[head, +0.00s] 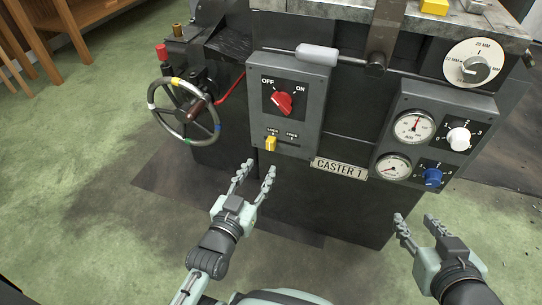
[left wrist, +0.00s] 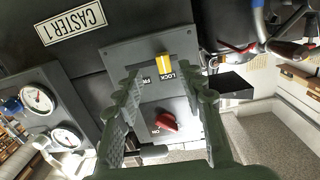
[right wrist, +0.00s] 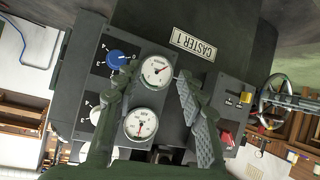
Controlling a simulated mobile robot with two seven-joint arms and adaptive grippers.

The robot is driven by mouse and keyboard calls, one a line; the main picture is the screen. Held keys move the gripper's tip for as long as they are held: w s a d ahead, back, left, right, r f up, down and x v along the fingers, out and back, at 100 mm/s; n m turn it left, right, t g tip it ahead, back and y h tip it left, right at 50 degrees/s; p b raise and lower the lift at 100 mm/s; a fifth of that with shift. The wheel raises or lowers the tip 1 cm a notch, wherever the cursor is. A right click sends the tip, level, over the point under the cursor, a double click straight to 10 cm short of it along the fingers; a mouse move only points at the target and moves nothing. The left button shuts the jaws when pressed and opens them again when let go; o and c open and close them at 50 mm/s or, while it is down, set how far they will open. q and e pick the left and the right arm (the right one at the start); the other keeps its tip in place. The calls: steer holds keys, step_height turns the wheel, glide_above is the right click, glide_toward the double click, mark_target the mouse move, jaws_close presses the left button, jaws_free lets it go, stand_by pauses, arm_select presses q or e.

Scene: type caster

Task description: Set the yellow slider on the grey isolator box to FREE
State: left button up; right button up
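The grey isolator box (head: 307,112) is on the front of the dark machine. Its yellow slider (head: 270,143) sits at the left end of its slot, under the LOCK label. In the left wrist view the yellow slider (left wrist: 162,66) is also by LOCK, seen upside down between the fingers. My right gripper (head: 414,221) is open and empty, low at the right, below the gauges.
A handwheel (head: 184,110) stands left of the box. A gauge panel (head: 441,114) with a white knob (head: 459,138) and a blue knob (head: 432,177) is at the right. The CASTER 1 plate (head: 339,168) is below the box. A lever with a white grip (head: 317,54) crosses above.

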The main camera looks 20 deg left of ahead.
mark_target(269, 144)
arm_select(q)
steer(key=shift+n+t, duration=0.3)
steer(key=shift+t, duration=0.1)
steer(key=w, duration=0.2)
steer(key=w+r, duration=0.1)
steer(key=w, duration=0.4)
steer(key=shift+w+r+b, duration=0.25)
steer(key=shift+w+b, duration=0.1)
steer(key=shift+w, duration=0.05)
arm_select(e)
steer(key=a+r, duration=0.1)
steer(key=a+r+t+y, duration=0.1)
steer(key=r, duration=0.1)
steer(key=a+r+t, duration=0.1)
steer(key=shift+w+r, duration=0.15)
steer(key=shift+w, duration=0.25)
arm_select(q)
steer(key=shift+c, duration=0.2)
jaws_close()
